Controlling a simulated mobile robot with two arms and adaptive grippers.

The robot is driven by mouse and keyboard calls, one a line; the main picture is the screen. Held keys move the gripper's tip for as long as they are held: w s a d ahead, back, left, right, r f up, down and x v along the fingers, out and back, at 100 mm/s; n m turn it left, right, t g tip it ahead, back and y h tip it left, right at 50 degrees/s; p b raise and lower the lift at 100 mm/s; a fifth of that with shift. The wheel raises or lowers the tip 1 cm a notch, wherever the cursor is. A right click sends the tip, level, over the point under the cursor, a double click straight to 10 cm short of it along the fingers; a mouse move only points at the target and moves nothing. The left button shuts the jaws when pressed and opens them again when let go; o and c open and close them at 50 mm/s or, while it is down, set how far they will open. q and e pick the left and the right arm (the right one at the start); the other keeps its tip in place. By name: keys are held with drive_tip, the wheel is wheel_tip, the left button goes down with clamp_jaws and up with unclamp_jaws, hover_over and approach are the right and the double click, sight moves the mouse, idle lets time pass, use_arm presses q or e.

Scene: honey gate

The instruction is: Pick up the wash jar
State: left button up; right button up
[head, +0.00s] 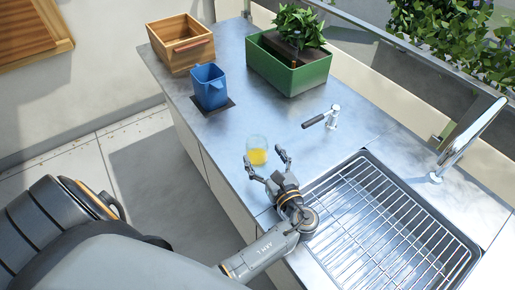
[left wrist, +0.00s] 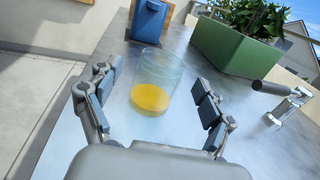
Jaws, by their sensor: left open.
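The wash jar appears to be the clear glass jar (head: 257,150) with yellow liquid in its lower part. It stands upright on the grey metal counter, left of the sink. My left gripper (head: 266,163) is open, with its fingers pointing at the jar. In the left wrist view the jar (left wrist: 156,82) stands just ahead of the open left gripper (left wrist: 152,98), between the lines of the two fingers. I cannot tell whether it is fully between the fingertips. Neither finger visibly touches it. My right gripper does not show.
A blue jug (head: 209,87) on a dark mat, a wooden box (head: 181,44) and a green planter (head: 288,68) stand farther back. A small tap (head: 332,117) is right of the jar. The sink with its wire rack (head: 385,225) lies at the right. The counter around the jar is clear.

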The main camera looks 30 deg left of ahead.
sight(261, 148)
use_arm(q)
drive_tip(key=x, duration=0.1)
drive_tip(key=p+x, duration=0.1)
drive_tip(key=x, duration=0.2)
drive_tip(key=shift+w+a+r+p, duration=0.25)
drive_tip(key=shift+w+a+p, duration=0.05)
drive_tip(key=shift+w+p, duration=0.1)
drive_tip(key=shift+w+a+f, duration=0.15)
drive_tip(key=shift+w+a, duration=0.05)
drive_tip(key=shift+a, duration=0.2)
drive_tip(key=shift+d, duration=0.1)
drive_tip(key=c, duration=1.4)
